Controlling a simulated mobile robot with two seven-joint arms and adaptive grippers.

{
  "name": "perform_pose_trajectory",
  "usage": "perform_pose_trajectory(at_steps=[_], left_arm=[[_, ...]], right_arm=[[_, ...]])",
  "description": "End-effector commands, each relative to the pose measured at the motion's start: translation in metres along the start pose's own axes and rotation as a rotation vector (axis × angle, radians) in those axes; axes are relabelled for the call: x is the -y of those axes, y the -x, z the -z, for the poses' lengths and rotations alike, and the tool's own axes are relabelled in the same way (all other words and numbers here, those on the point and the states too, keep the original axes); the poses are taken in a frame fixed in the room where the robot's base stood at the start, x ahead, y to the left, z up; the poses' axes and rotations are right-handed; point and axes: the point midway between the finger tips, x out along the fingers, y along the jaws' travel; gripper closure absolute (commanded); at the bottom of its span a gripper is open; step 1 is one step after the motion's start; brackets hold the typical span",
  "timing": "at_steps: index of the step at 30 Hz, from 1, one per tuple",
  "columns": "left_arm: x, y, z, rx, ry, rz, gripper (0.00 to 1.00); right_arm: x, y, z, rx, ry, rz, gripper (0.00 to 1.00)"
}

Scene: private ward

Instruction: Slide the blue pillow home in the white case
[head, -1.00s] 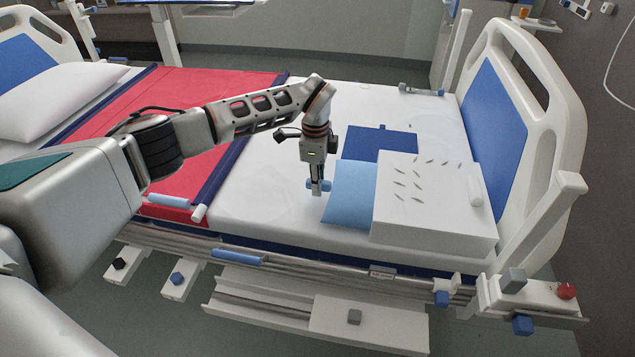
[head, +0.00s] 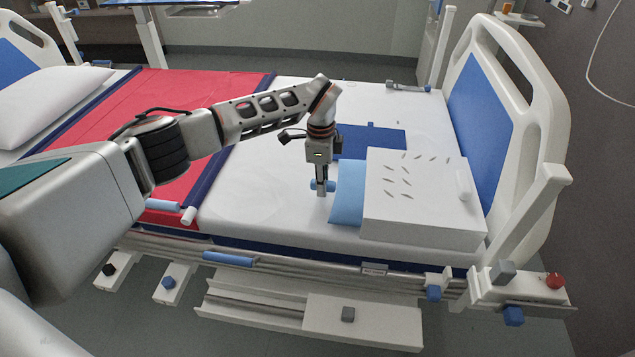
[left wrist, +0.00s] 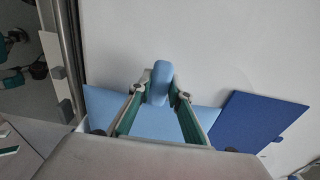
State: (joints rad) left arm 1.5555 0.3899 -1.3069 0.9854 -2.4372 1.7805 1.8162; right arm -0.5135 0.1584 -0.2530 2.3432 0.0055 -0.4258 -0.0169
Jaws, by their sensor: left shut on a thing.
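The light blue pillow (head: 346,196) lies flat on the bed with its right part inside the white case (head: 420,215); only a strip sticks out of the case's left end. My left gripper (head: 321,188) points down at the pillow's exposed edge, shut on a light blue handle (head: 331,186) there. In the left wrist view the handle (left wrist: 160,82) sits between the fingertips, with the pillow (left wrist: 155,122) behind the fingers. The pillow's inner end is hidden by the case. My right gripper is not in view.
A dark blue flat piece (head: 370,142) lies behind the pillow and case. The white headboard with a blue panel (head: 482,105) stands to the right. A red sheet (head: 185,105) and a white pillow (head: 50,95) are at the left. Bare white mattress (head: 260,190) lies left of the gripper.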

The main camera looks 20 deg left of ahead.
Motion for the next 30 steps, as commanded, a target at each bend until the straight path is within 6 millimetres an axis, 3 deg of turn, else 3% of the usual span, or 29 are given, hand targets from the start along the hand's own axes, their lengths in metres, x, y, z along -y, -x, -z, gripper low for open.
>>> perform_pose_trajectory(at_steps=[18, 30], left_arm=[[0.0, 0.0, 0.029, -0.001, -0.001, 0.001, 1.0], [0.0, 0.0, 0.032, -0.001, 0.0, 0.001, 1.0]], right_arm=[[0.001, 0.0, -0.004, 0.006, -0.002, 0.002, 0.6], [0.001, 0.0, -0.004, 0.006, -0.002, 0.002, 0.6]])
